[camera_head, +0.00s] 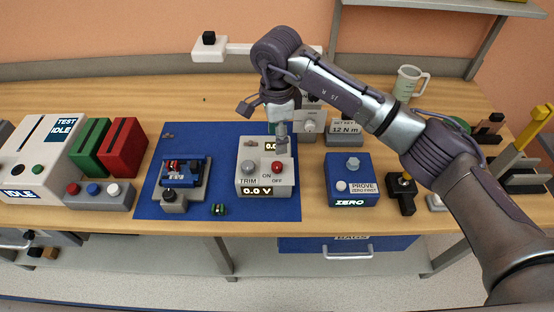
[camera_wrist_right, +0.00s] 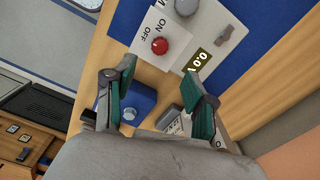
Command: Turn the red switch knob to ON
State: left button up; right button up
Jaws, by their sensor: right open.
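The red switch knob (camera_head: 276,167) sits on the top of a white box (camera_head: 246,180), with ON and OFF printed beside it and a 0.0 V display on the front. In the right wrist view the red knob (camera_wrist_right: 159,46) shows ahead of the fingers, close to the ON and OFF lettering on the white box (camera_wrist_right: 178,27). Which way it points is too small to tell. My right gripper (camera_head: 281,140) is above the box, near the knob. In its wrist view the fingers (camera_wrist_right: 160,98) are spread apart with nothing between them. My left gripper is out of view.
The box stands on a blue mat (camera_head: 226,133). A grey TRIM knob (camera_head: 248,167) is beside the red one. A blue ZERO box (camera_head: 340,185) stands to the right. A blue-and-grey fixture (camera_head: 196,190) and a small green part (camera_head: 218,209) are to the left.

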aim_at(277, 164)
notch_tip(277, 164, down, 9)
jog(key=p, duration=0.2)
jog(key=shift+s+f+p, duration=0.1)
jog(key=shift+f+p, duration=0.1)
jog(key=shift+p, duration=0.15)
jog(key=shift+f, duration=0.55)
grip_shut()
